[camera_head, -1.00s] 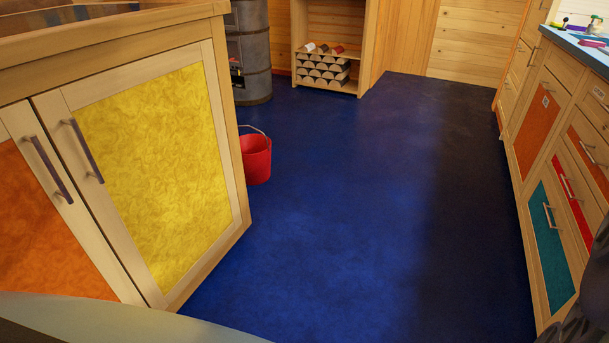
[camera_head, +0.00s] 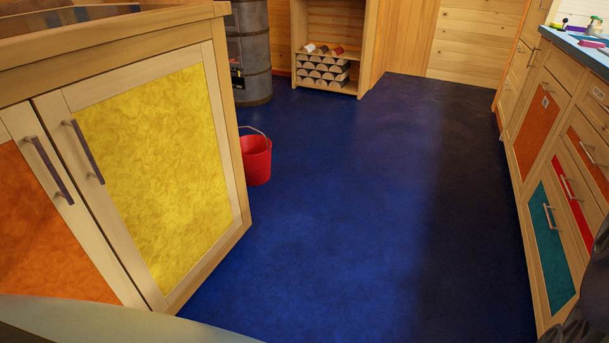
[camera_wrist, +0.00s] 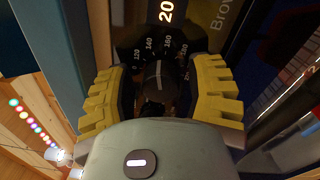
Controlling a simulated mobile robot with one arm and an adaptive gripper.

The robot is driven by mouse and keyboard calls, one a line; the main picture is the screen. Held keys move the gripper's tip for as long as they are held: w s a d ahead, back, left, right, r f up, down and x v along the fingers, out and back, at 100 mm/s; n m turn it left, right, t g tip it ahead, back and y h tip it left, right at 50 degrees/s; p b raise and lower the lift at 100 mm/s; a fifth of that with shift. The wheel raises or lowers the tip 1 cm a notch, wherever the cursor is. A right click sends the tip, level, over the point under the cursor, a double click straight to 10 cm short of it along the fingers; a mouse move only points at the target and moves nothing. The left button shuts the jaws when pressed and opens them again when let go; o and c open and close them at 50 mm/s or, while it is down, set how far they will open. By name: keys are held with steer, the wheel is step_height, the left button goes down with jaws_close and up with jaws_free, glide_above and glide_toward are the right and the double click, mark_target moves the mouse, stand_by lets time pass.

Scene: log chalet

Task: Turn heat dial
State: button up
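The heat dial (camera_wrist: 158,80) is a dark round knob with a pale pointer line. White numbers such as 120, 140, 160 and 180 are printed in an arc around it on a dark panel, with a larger 20 above. My gripper (camera_wrist: 160,76) has its two yellow ridged fingers on either side of the dial. The fingers are spread wide, with dark space between them and the knob, and I see no clear contact. The knob's lower part is hidden in shadow. The head view shows neither the dial nor the gripper's fingers.
In the head view, a cabinet with a yellow door (camera_head: 155,170) stands at left and a drawer unit (camera_head: 545,230) at right. A red bucket (camera_head: 257,162) sits on the blue floor (camera_head: 350,220), which is clear between them. A firewood shelf (camera_head: 325,72) is behind.

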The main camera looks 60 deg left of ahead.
steer(key=shift+o, duration=0.8)
steer(key=shift+w, duration=0.1)
steer(key=shift+a, duration=0.15)
steer(key=v, duration=1.2)
